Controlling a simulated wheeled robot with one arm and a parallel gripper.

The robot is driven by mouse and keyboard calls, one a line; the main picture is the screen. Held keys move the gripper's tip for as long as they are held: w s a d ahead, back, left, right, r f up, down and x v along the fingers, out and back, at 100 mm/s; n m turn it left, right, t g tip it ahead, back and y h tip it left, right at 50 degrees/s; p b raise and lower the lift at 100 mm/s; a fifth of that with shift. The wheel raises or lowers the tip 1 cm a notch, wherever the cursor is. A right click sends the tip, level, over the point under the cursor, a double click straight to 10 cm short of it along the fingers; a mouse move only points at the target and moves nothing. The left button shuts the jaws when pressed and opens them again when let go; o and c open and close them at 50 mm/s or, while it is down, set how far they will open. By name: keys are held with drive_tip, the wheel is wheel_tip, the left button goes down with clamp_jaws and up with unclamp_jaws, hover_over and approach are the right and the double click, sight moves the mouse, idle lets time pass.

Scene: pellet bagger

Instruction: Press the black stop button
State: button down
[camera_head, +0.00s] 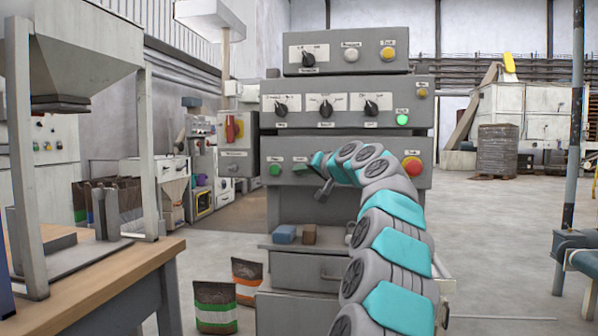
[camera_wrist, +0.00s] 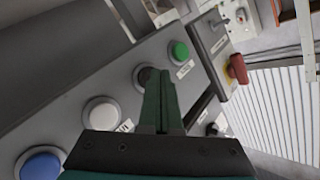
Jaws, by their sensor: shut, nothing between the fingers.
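The black button (camera_wrist: 146,75) shows in the wrist view as a dark round cap in a pale ring, partly covered by my fingers. It sits between a green button (camera_wrist: 180,50) and a white button (camera_wrist: 102,112) on the grey panel. My gripper (camera_wrist: 160,73) is shut and empty, its fingertips overlapping the button's edge in this view. I cannot tell whether they touch it. In the head view my gripper (camera_head: 321,191) is at the lower control panel (camera_head: 345,178), right of the green button (camera_head: 274,170); the black button cannot be made out there.
A blue button (camera_wrist: 42,165) lies farther along the panel. A red rotary handle (camera_wrist: 238,68) stands on a box beyond the green button. A red mushroom button (camera_head: 413,166) is at the panel's right. Blue and brown blocks lie on the shelf (camera_head: 265,242) below. Open floor lies to the right.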

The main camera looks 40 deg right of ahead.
drive_tip(key=shift+w+d, duration=0.15)
idle(0.3)
drive_tip(key=shift+s+a+b, duration=0.4)
drive_tip(key=shift+s+a, duration=0.1)
drive_tip(key=shift+a, duration=0.1)
drive_tip(key=s+a+b, duration=0.1)
drive_tip(key=s+a, duration=0.1)
drive_tip(key=s+a+b, duration=0.1)
drive_tip(key=s+a, duration=0.1)
drive_tip(key=shift+a+b, duration=0.25)
drive_tip(key=shift+b, duration=0.1)
idle(0.5)
